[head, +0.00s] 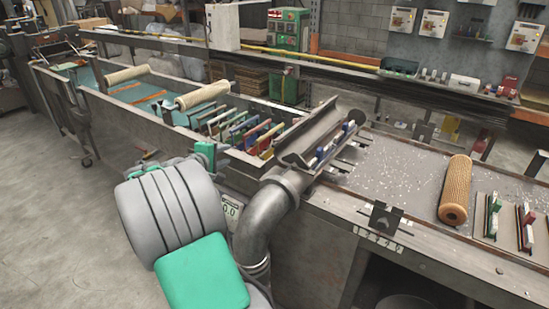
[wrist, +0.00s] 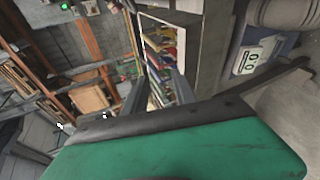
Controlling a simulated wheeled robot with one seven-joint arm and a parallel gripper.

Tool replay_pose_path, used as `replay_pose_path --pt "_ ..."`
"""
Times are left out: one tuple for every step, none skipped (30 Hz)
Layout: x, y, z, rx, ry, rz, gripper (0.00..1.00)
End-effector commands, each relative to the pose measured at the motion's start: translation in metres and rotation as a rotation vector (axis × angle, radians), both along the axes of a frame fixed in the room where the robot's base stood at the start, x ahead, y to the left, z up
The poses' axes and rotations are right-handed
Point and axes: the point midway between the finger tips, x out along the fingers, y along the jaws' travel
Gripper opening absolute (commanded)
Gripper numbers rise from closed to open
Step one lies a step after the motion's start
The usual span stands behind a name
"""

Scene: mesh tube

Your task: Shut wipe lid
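I cannot make out a wipe lid for certain in either view. In the head view a small white box (head: 464,83) stands on the back ledge at the right; it is too small to tell whether it has a lid. A dark green box (head: 398,67) stands left of it. My gripper (wrist: 157,84) shows in the wrist view as a green body with two dark fingers apart and nothing seen between them. In the head view my arm's grey and green links hide most of it. It is near the left bench, far from the white box.
A long bench runs across, with mesh tubes (head: 202,95) and a row of coloured clamps (head: 240,131) at left. A tan mesh tube (head: 455,190) lies on the right bench top. Open floor (head: 55,215) lies at left.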

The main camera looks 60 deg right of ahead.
Motion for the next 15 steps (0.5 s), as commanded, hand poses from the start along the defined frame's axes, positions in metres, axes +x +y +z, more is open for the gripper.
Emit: replay_pose_path --pt "-0.027 -0.041 -0.027 -0.105 0.148 -0.051 0.33" --pt "-0.041 -0.058 -0.029 -0.163 0.234 -0.074 0.33" --pt "-0.056 -0.075 -0.031 -0.224 0.336 -0.100 0.33" --pt "-0.065 -0.084 -0.031 -0.260 0.401 -0.115 0.33" --pt "-0.073 -0.091 -0.031 -0.287 0.453 -0.129 0.33" --pt "-0.080 -0.097 -0.030 -0.313 0.506 -0.142 0.33" --pt "-0.084 -0.101 -0.029 -0.325 0.533 -0.148 0.33" --pt "-0.086 -0.104 -0.028 -0.333 0.551 -0.152 0.33" --pt "-0.088 -0.108 -0.026 -0.338 0.562 -0.155 0.33" --pt "-0.089 -0.111 -0.025 -0.338 0.563 -0.156 0.33" --pt "-0.090 -0.116 -0.025 -0.338 0.563 -0.156 0.33" --pt "-0.091 -0.122 -0.024 -0.338 0.562 -0.156 0.33" --pt "-0.092 -0.128 -0.024 -0.338 0.561 -0.157 0.33" --pt "-0.093 -0.134 -0.024 -0.338 0.560 -0.156 0.33" --pt "-0.094 -0.142 -0.024 -0.337 0.561 -0.156 0.33"
